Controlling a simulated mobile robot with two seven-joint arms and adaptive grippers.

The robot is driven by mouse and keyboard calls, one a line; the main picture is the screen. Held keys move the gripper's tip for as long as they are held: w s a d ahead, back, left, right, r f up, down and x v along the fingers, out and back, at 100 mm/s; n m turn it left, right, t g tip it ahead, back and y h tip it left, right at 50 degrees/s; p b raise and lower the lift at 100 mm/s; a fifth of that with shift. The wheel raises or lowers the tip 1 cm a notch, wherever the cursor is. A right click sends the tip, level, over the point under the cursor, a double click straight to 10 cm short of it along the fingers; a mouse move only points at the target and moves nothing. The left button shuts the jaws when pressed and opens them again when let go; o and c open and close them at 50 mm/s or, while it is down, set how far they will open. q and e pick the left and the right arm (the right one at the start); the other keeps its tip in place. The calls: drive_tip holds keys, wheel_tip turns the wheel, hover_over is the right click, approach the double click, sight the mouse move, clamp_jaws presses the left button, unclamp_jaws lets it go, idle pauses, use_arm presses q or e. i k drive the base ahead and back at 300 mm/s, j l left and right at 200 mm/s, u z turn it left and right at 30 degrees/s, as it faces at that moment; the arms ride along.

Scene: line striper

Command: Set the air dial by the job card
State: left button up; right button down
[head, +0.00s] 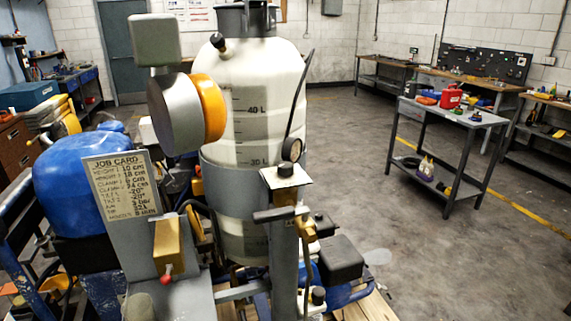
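The job card (121,186) is a tan plate with dark print, fixed upright on a grey panel left of the tank. Its lines are small; one near the bottom seems to read air 3 bar, but I cannot be sure. I cannot tell which part is the air dial. Neither gripper is in view.
The large white tank (253,90) has litre marks. A grey and orange cylinder (208,107) juts before it. A brass block with a red-tipped lever (168,248) is below the card. A black-handled bar (276,214) crosses the post. Open floor (345,165) lies right, before a metal cart (447,117).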

sight(284, 169)
drive_tip(key=i+j+z, duration=0.1)
drive_tip(key=j, duration=0.2)
drive_tip(key=i+j+z, duration=0.1)
drive_tip(key=j, duration=0.2)
drive_tip(key=i+j+z, duration=0.1)
drive_tip(key=j, duration=0.25)
drive_tip(key=i+j, duration=0.2)
drive_tip(key=j+z, duration=0.1)
drive_tip(key=z, duration=1.55)
drive_tip(key=l+z, duration=0.4)
drive_tip(key=l, duration=0.2)
drive_tip(key=l+z, duration=0.4)
drive_tip(key=l, duration=0.25)
drive_tip(key=j+u, duration=0.45)
drive_tip(key=j, duration=0.8)
